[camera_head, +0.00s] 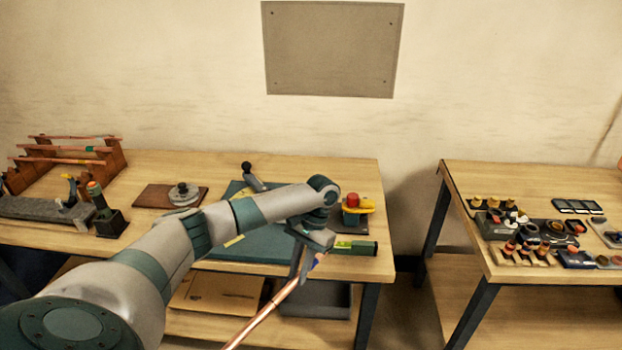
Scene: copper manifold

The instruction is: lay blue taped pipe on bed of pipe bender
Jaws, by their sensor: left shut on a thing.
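My left gripper (307,256) is shut on a copper pipe (262,313) near its upper end, in front of the left table's front edge. A blue band (315,265) shows on the pipe close to the jaws. The pipe slants down and left out of the picture, so its lower end is hidden. A grey round die on a brown board (150,196) stands on the left table. A teal plate (283,246) with a black-knobbed lever (252,177) lies partly behind my left arm. I cannot tell for sure which is the pipe bender. My right gripper is not in view.
A wooden rack (112,158) with several taped pipes stands at the left table's far left. A small torch-like tool (100,208) stands before it. A red-and-yellow tool (354,207) and a green level (357,247) lie at the right end. Another table (470,257) stands right, past a gap.

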